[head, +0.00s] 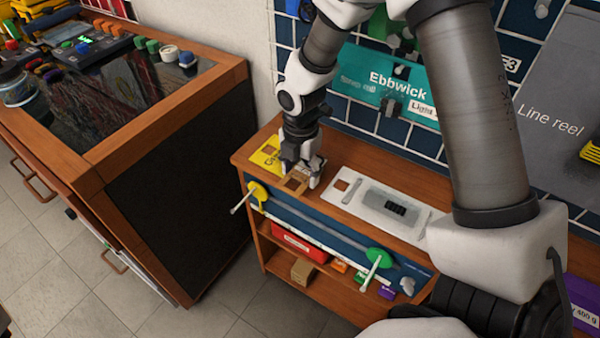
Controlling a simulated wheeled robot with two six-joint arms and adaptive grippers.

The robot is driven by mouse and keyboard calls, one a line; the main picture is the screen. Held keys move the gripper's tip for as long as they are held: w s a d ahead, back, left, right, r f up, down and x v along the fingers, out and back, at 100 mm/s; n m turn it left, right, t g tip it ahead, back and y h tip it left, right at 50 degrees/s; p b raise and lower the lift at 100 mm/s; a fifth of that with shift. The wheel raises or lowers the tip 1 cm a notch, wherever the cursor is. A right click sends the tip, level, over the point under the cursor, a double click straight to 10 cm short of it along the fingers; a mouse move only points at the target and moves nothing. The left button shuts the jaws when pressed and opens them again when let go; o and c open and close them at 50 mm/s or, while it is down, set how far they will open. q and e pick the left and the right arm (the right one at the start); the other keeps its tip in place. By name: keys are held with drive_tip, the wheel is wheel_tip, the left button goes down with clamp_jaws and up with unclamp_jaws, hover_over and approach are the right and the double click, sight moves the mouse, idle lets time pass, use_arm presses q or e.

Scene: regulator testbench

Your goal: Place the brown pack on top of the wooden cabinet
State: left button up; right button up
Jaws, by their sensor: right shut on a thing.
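My right gripper (300,181) points down at the left end of the low wooden shelf unit's top (322,209). It is shut on a tan-brown flat thing (295,183), partly hidden by the fingers; it may be the brown pack. I cannot tell whether it touches the top. A small brown box (303,270) sits on the unit's lower shelf. A larger wooden cabinet (178,105) with a dark glass top and black side panel stands at the left. My left gripper is not in view.
A yellow card (266,157) lies beside the gripper, and a white panel (385,205) lies to its right. Yellow (257,191) and green (378,257) levers stick out in front. A red box (299,243) is below. Floor shows between the cabinet and the shelf unit.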

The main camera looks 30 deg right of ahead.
sight(300, 172)
drive_tip(key=shift+w+f, duration=0.1)
drive_tip(key=shift+f, duration=0.4)
drive_tip(key=o, duration=1)
drive_tip(key=shift+f, duration=0.1)
drive_tip(key=shift+c, duration=0.2)
wheel_tip(300, 172, up, 12)
drive_tip(key=p, duration=0.2)
drive_tip(key=shift+r, duration=0.2)
